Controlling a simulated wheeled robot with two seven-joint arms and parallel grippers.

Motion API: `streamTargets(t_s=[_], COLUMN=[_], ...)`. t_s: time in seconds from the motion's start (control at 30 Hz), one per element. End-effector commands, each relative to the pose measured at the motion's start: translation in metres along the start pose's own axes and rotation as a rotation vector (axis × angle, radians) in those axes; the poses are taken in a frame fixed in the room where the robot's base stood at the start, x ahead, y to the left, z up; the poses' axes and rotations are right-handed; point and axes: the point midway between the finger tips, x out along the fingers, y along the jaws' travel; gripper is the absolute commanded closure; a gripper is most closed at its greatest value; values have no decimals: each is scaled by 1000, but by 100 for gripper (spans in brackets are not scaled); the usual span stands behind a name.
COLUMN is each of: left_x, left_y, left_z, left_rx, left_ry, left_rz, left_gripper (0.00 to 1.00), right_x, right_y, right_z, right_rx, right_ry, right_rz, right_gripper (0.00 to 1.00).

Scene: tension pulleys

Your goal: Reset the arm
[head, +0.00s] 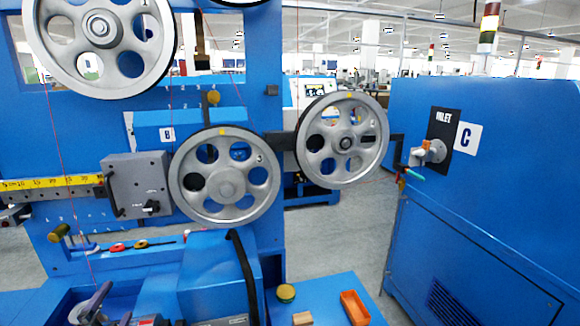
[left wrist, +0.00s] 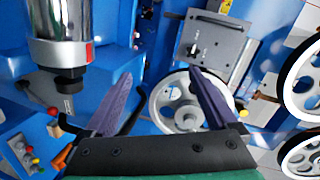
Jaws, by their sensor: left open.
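My left gripper (left wrist: 163,74) is open in the left wrist view, its two dark purple fingers spread with nothing between them. A spoked grey pulley (left wrist: 172,98) shows beyond the fingers, apart from them as far as I can tell. In the head view, a large pulley (head: 226,184) hangs at the centre beside a grey box (head: 138,188) on a yellow scale (head: 50,182). A second pulley (head: 343,140) is to its right, with a dark bar (head: 283,152) between them. A third pulley (head: 100,30) is at the upper left. I do not see my right gripper.
A blue cabinet (head: 480,190) with a valve (head: 428,153) and a "C" label stands at the right. An orange tray (head: 355,307) and a round-topped knob (head: 286,293) are at the bottom. Grey floor (head: 335,240) is clear between machines.

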Motion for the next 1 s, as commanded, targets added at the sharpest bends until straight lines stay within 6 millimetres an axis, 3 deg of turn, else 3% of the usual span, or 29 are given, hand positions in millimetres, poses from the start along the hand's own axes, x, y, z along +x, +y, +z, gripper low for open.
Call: streamTargets(t_s=[0.17, 0.37, 0.57, 0.77, 1.0], left_x=[-8, -34, -78, -141, -114], left_y=[49, 116, 180, 230, 322], left_z=[4, -2, -18, -42, -21], left_rx=[-201, -433, -619, -739, -714], left_ry=[-89, -223, -380, -557, -603], left_rz=[174, 419, 685, 964, 994], left_gripper=[8, 8, 8, 8, 8], right_x=[0, 0, 0, 0, 0], right_y=[-2, -5, -6, -5, -4], right_z=[-4, -2, 2, 2, 3], right_rx=[1, 2, 2, 2, 1], right_ry=[6, 3, -4, -4, -6], right_rz=[-2, -7, -7, -7, -5], right_gripper=[50, 50, 50, 50, 50])
